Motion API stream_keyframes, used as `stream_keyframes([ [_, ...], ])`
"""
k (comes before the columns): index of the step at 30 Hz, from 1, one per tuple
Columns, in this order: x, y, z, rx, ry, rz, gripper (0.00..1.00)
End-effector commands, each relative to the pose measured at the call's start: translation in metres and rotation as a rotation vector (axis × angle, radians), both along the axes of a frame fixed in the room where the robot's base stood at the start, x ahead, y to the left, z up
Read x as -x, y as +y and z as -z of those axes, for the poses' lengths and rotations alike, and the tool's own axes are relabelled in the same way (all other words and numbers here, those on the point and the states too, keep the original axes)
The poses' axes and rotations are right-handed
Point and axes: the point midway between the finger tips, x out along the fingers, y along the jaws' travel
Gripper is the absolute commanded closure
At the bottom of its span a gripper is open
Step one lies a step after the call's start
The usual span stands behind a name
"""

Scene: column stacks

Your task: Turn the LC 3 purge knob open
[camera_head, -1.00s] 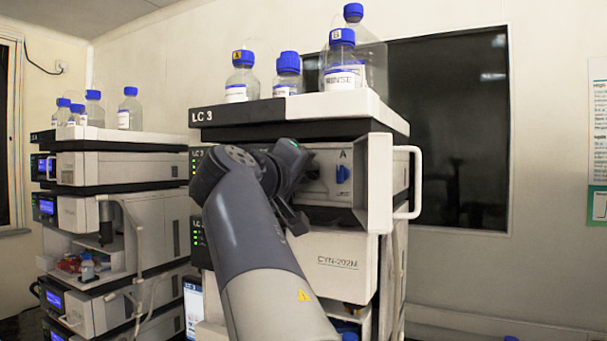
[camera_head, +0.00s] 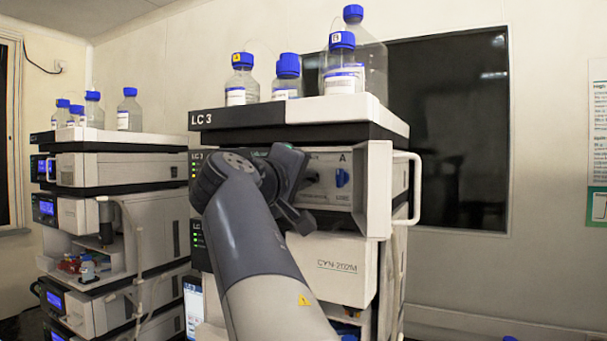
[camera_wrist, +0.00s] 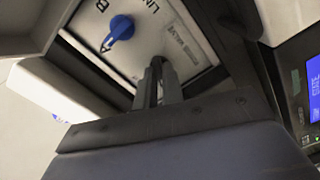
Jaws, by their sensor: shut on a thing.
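The LC 3 stack (camera_head: 203,119) stands in the middle of the head view, with an open-fronted module in its upper part. My gripper (camera_head: 306,182) is at that module's panel, left of a blue knob (camera_head: 342,177). In the wrist view my gripper (camera_wrist: 158,86) has its two fingers close together, shut on a small dark knob (camera_wrist: 157,63) at the panel, which I take as the purge knob. The fingers hide most of it, so its turn angle cannot be told. The blue knob also shows in the wrist view (camera_wrist: 119,29), beside A, B and LINE markings, apart from the fingers.
A white handle (camera_head: 416,187) sticks out at the module's right side. Bottles with blue caps (camera_head: 288,78) stand on top of the stack. A second stack (camera_head: 120,165) is at left. A lit blue display (camera_wrist: 314,80) is at the wrist view's right edge.

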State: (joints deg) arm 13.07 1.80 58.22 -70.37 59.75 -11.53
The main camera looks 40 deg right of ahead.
Motion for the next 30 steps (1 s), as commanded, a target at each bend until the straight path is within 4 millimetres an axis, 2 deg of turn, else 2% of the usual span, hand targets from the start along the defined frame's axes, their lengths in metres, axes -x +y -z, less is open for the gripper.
stream_keyframes([
  [15, 0.0001, 0.0001, -0.0009, 0.114, 0.278, 0.000, 1.00],
  [30, -0.0002, 0.0001, 0.0009, 0.132, 0.323, -0.001, 1.00],
])
